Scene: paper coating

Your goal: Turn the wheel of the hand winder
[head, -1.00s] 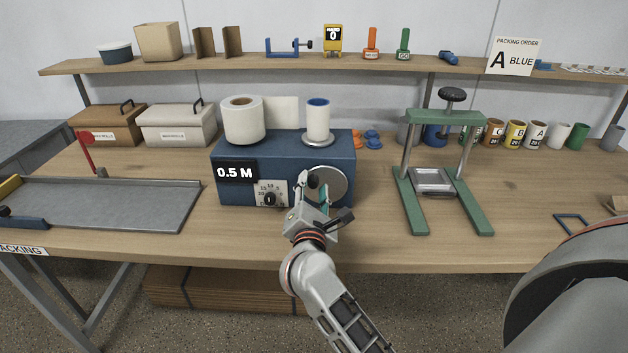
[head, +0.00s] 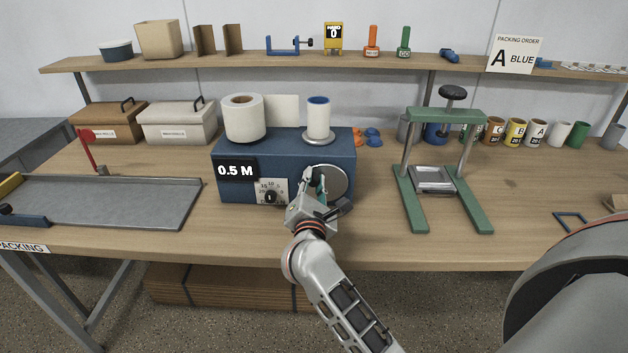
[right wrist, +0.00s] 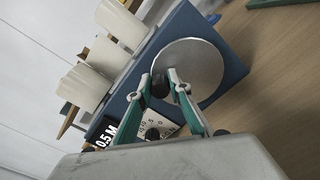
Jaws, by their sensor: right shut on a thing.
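The hand winder (head: 230,150) is a blue box on the table, with a "0.5 M" sign and a dial (head: 270,196) on its front. Its wheel (head: 337,180) is a round silver disc on the front right side; it also shows in the right wrist view (right wrist: 205,62). My right gripper (head: 315,183) is at the left part of the wheel. In the right wrist view its green-lined fingers (right wrist: 160,80) close around the dark knob (right wrist: 160,88) of the wheel. The fingers partly hide the knob. My left gripper is out of view.
A wide white roll (head: 244,118) and a narrower roll with a blue core (head: 318,120) stand on the winder. A green press (head: 480,205) stands to its right and a grey tray (head: 110,205) to its left. Bare table lies between winder and press.

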